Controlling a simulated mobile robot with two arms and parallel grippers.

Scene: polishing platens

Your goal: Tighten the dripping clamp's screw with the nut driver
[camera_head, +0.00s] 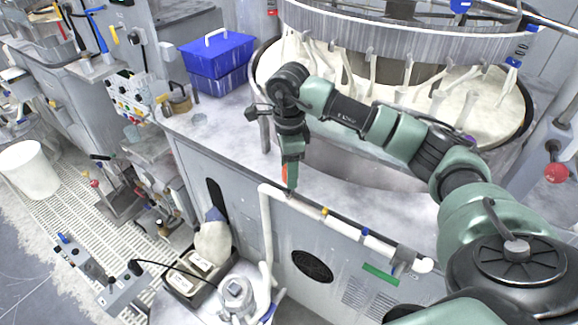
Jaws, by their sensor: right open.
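My right gripper (289,188) reaches in from the right and points down at the front edge of the platen machine's worktop. It is open, with its tips close to the upper left end of a white pipe (345,226). A small orange-red piece (285,174) shows at the fingers; I cannot tell what it is. The pipe runs along the cabinet front and carries a yellow fitting (325,211), a blue fitting (365,232) and a grey clamp (403,257). I cannot make out which one drips, nor a nut driver. My left gripper is out of view.
The round polishing machine (390,45) stands behind my right arm. A blue box (217,60) sits on the worktop at its left. A tray (190,283) with a white bag (213,243) is lower left. A white bucket (30,168) stands on the floor grating.

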